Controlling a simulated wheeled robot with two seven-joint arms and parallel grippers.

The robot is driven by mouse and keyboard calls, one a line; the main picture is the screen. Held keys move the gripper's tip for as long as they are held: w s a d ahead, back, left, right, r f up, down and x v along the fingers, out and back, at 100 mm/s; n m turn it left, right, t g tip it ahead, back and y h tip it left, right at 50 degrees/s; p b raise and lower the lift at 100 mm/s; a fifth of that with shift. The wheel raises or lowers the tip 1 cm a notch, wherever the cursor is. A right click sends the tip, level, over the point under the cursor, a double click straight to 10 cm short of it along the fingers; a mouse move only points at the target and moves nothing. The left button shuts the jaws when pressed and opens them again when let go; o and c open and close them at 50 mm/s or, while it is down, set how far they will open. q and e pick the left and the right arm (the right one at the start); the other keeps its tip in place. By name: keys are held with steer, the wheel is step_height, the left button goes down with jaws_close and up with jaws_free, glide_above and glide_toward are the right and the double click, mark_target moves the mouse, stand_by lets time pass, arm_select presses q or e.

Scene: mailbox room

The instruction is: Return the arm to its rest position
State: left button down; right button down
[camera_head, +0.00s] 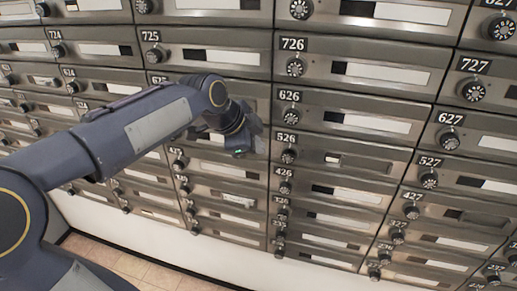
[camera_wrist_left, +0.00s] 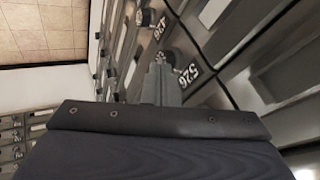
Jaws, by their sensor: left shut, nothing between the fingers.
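My left arm reaches in from the left in the head view, and its gripper (camera_head: 256,134) is close in front of the mailbox wall, just left of the box labelled 526 (camera_head: 345,160). The fingers are small and partly hidden by the wrist in this view. In the left wrist view the gripper (camera_wrist_left: 161,75) shows its fingers together and empty, near the 526 label and its dial (camera_wrist_left: 186,57). I cannot tell whether the fingertips touch the wall. My right gripper is in neither view.
Rows of metal mailboxes with dials fill the wall, including box 626 (camera_head: 350,118) above. Below them is a white wall base (camera_head: 150,237) and a tiled floor (camera_head: 120,265). The room below and in front of the boxes looks clear.

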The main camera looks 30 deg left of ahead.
arm_select(q)
steer(key=a+v, duration=0.1)
steer(key=v, duration=0.7)
steer(key=s+d+f+n+h, duration=0.1)
steer(key=s+d+f+n, duration=0.5)
steer(key=s+f+n, duration=0.1)
steer(key=s+d+f+n+g, duration=0.1)
steer(key=s+d+f+n, duration=0.5)
steer(key=s+f, duration=0.3)
step_height(320, 180, down, 3)
steer(key=shift+s+f+n+h, duration=0.2)
steer(key=shift+n+h, duration=0.2)
